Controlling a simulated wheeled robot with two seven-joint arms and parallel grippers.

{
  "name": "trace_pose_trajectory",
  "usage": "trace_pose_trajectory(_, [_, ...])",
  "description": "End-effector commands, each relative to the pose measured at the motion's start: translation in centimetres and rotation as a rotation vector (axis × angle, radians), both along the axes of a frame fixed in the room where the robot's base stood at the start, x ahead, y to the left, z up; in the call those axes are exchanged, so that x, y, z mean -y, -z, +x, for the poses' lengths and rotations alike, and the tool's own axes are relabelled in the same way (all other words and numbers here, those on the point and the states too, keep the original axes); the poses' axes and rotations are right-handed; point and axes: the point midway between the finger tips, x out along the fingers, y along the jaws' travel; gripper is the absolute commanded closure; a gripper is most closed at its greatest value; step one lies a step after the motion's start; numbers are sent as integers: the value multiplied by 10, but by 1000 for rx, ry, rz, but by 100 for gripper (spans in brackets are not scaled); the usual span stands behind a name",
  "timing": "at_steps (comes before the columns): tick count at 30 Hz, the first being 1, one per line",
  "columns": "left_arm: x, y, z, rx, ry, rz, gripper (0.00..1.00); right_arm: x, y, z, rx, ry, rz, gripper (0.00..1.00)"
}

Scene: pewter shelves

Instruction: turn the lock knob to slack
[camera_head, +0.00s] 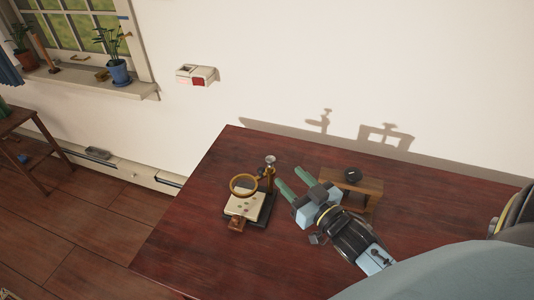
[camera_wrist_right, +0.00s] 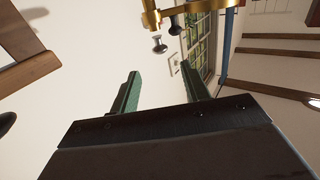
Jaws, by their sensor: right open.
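A magnifier stand (camera_head: 268,185) with a brass ring lens (camera_head: 243,185) stands on the dark red table. Its upright carries brass fittings, and a silvery knob (camera_head: 270,159) shows at its top. In the right wrist view, a brass fitting (camera_wrist_right: 151,17) bears a small metal knob (camera_wrist_right: 159,45), and a second dark knob (camera_wrist_right: 175,29) is beside it. I cannot tell which one is the lock knob. My right gripper (camera_head: 289,178), with green fingers, is open and empty just right of the upright. The fingertips (camera_wrist_right: 159,70) point toward the knobs, apart from them. My left gripper is not in view.
A small wooden stand (camera_head: 365,188) with a black round thing (camera_head: 352,175) on top is close to the right of my gripper. A white and red box (camera_head: 197,76) is on the wall. The table (camera_head: 185,245) is clear at the front left.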

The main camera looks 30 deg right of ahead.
Motion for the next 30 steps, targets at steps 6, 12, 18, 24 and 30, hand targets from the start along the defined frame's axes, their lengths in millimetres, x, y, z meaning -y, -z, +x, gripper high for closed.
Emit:
trace_pose_trajectory(6, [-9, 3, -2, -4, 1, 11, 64, -3, -1, 44, 5, -2, -1, 54])
trace_pose_trajectory(12, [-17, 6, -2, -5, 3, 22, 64, -5, -1, 80, 4, -2, 0, 54])
trace_pose_trajectory(18, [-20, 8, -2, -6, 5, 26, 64, -7, 0, 103, 2, -2, 0, 54])
trace_pose_trajectory(24, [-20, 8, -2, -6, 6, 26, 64, -8, 0, 111, 1, -2, 0, 54])
trace_pose_trajectory(30, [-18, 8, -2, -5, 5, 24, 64, -8, 0, 111, 1, -2, 0, 54])
